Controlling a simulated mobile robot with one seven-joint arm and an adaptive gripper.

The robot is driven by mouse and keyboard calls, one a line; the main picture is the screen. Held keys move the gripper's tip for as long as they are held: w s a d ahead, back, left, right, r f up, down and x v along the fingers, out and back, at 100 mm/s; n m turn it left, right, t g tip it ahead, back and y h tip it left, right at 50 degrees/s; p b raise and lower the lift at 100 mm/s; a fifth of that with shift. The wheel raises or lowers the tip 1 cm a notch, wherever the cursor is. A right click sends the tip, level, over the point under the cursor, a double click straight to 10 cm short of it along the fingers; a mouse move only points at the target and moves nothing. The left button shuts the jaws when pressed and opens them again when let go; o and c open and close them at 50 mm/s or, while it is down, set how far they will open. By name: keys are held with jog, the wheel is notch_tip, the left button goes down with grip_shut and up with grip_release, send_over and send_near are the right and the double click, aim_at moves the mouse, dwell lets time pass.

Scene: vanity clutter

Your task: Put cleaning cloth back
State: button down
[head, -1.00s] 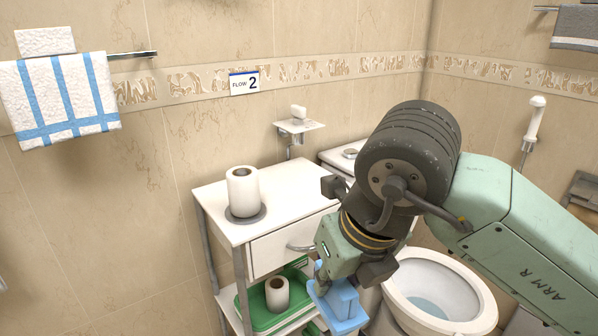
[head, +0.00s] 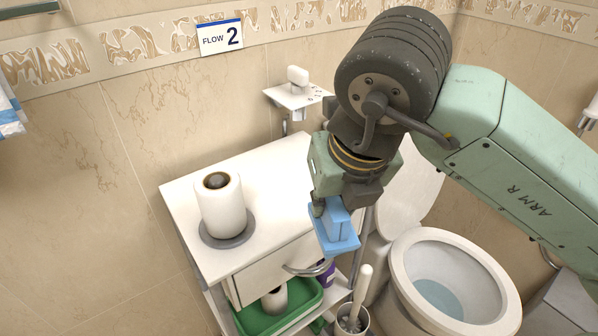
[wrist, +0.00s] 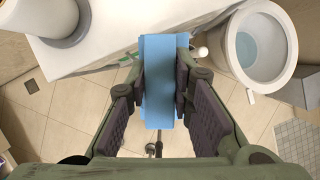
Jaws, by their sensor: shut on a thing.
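The blue cleaning cloth (head: 336,238), a stiff folded block with a wider flat base, is in my gripper (head: 332,208). In the head view it hangs at the right front corner of the white cabinet (head: 185,207), in front of its drawer. In the wrist view the cloth (wrist: 163,52) is pinched between both dark finger pads of my gripper (wrist: 163,88). It is clear of the floor. My gripper's body partly hides the cloth's upper part and the cabinet's right side.
A paper roll (head: 222,205) stands on a grey disc on the cabinet top; the top's right part is bare. Below, a green tray (head: 250,322) holds another roll. A toilet (head: 408,262) and brush holder (head: 352,320) stand at right. A soap shelf (head: 297,95) is on the wall.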

jog(key=w+a+f+p, duration=0.1)
jog(key=w, duration=0.3)
jog(key=w+a+f+p, duration=0.1)
jog(key=w+a+p, duration=0.1)
jog(key=w, duration=0.2)
jog(key=w+a+f+p, duration=0.1)
jog(key=w+f+p, duration=0.1)
jog(key=w, duration=0.3)
jog(key=shift+a, duration=0.3)
jog(key=shift+f, duration=0.45)
jog(key=shift+f+b, duration=0.2)
jog(key=shift+b, duration=0.15)
jog(key=c, duration=1.4)
grip_release()
jog(key=shift+r, duration=0.15)
jog(key=shift+r+p, duration=0.2)
jog(key=shift+p, duration=0.2)
jog(key=b+v, duration=0.2)
jog(key=v, duration=0.9)
jog(key=shift+s+r, duration=0.2)
jog(key=shift+r, duration=0.2)
